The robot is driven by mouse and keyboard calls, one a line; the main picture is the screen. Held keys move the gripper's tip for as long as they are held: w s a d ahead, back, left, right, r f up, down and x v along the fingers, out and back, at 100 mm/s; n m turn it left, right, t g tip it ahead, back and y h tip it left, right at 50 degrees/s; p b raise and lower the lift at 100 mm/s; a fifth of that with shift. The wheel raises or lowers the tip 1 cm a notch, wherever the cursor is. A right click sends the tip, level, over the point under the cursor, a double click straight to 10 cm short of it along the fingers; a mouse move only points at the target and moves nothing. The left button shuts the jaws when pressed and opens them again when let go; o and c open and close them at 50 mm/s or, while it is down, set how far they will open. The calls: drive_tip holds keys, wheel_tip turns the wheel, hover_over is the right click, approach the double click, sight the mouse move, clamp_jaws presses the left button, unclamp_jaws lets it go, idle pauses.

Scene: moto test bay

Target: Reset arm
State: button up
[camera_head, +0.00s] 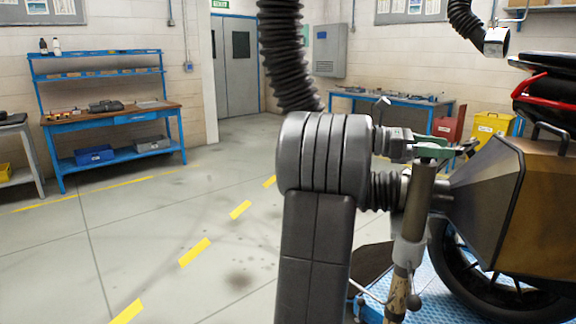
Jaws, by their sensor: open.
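My arm rises at the middle of the view, with a thick dark grey joint. My gripper (466,149) shows small at the right of the arm, close in front of the motorcycle's side case. It is open, and I see nothing held in it. Its fingertips are hard to make out against the dark parts behind. A ribbed black hose piece with a metal collar (406,190) shows just below, beside an upright grey tube (419,200). I cannot tell whether the gripper touches any of these.
A motorcycle with a bronze-and-grey case (540,205) and black wheel (457,282) fills the right, by a blue platform (375,309). A black hose (283,45) hangs behind my arm. Blue workbenches (120,117) stand at the back. Floor at left (150,230) is clear.

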drive_tip(key=shift+w+d+f+n+t+h+b, duration=0.15)
drive_tip(key=shift+n+t+b, duration=0.45)
drive_tip(key=shift+t+b, duration=0.65)
drive_tip(key=shift+a+n+t+h+b, duration=0.15)
drive_tip(key=shift+n+t+b, duration=0.5)
drive_tip(key=shift+b, duration=1.15)
drive_tip(key=shift+w+d+f+n+t+h+b, duration=0.15)
drive_tip(key=shift+n+t+b, duration=0.4)
drive_tip(key=shift+t+b, duration=0.7)
drive_tip(key=n+t+b, duration=0.1)
drive_tip(key=b, duration=0.2)
drive_tip(key=shift+r, duration=0.1)
